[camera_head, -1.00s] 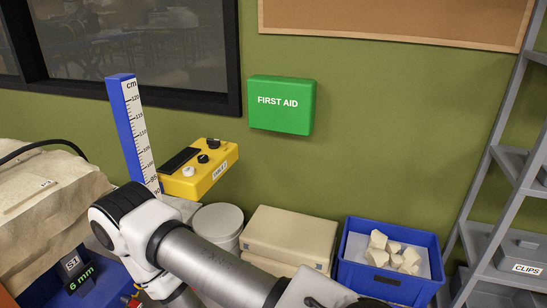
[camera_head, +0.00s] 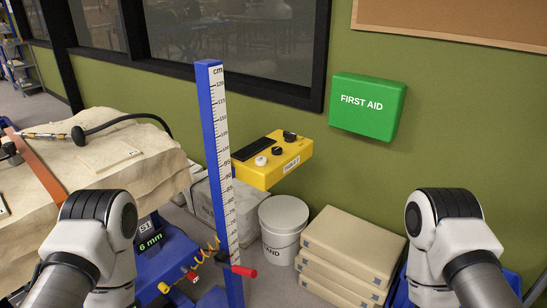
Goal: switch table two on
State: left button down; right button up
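A yellow control box (camera_head: 270,168) is at the wall in the middle of the head view. A small label on its front seems to read "TABLE 2", but the print is hard to make out. Its top has a dark panel (camera_head: 255,149), a pale round button (camera_head: 261,161) and two dark knobs (camera_head: 283,142). Nothing of mine touches it. My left arm shows at lower left and my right arm at lower right, both well apart from the box. Neither gripper can be seen.
A blue post with a cm scale (camera_head: 221,170) stands left of the box, with a red-handled part (camera_head: 243,271) low on it. A plaster-like block (camera_head: 105,155) lies left. A white bucket (camera_head: 283,222) and stacked beige cases (camera_head: 350,255) are below. A green first-aid box (camera_head: 367,105) hangs right.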

aim_at(289, 137)
jog(key=i+l+u, duration=0.3)
jog(key=i, duration=0.25)
jog(key=i+l+u, duration=0.25)
jog(key=i, duration=0.3)
jog(key=l, duration=0.1)
